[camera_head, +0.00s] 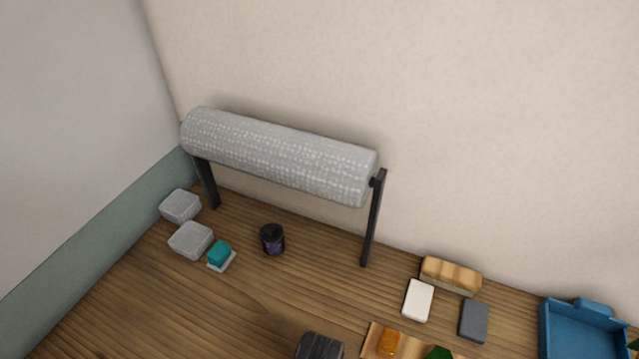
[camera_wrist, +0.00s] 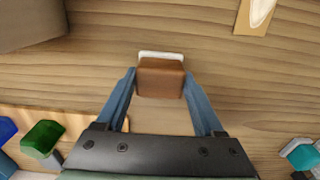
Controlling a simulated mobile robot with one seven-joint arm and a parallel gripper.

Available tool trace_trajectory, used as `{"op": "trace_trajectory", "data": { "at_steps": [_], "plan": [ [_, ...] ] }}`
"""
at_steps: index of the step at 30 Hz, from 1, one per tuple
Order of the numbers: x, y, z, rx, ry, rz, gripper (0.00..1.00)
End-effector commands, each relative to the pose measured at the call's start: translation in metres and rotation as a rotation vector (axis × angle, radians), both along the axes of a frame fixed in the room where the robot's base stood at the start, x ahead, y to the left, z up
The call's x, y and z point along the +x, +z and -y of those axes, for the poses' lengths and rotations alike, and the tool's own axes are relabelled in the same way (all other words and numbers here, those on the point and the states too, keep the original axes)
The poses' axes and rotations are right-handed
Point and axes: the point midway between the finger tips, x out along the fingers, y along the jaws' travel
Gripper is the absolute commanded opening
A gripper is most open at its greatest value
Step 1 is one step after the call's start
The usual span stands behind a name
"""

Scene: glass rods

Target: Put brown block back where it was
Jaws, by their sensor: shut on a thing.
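The brown block (camera_wrist: 160,80) is in the wrist view, between the two blue fingers of my gripper (camera_wrist: 160,76). The fingers are shut on its left and right sides. A white edge (camera_wrist: 161,55) shows just beyond the block; whether the block touches it or is held above it, I cannot tell. Wooden table surface surrounds the block. I cannot make out the brown block or my gripper in the head view.
A green block (camera_wrist: 43,137) and a blue block (camera_wrist: 6,129) are at the wrist view's left. A teal block (camera_head: 219,252), a dark jar (camera_head: 272,239), a roll on a stand (camera_head: 280,155) and a blue tray (camera_head: 580,335) show in the head view.

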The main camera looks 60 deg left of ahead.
Motion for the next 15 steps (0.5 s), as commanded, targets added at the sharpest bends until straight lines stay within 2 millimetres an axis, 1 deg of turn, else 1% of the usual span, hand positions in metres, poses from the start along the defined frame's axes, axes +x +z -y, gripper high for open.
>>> {"op": "trace_trajectory", "data": {
  "at_steps": [4,5,9,15],
  "plan": [
    [0.0004,-0.0031,-0.0003,0.001,0.0,0.001,0.25],
    [0.0003,-0.0028,-0.0002,0.001,0.0,0.001,0.73],
    [0.0002,-0.0024,-0.0001,0.001,0.0,0.001,0.98],
    [0.0001,-0.0024,-0.0001,0.0,0.0,0.0,0.99]
  ]
}}
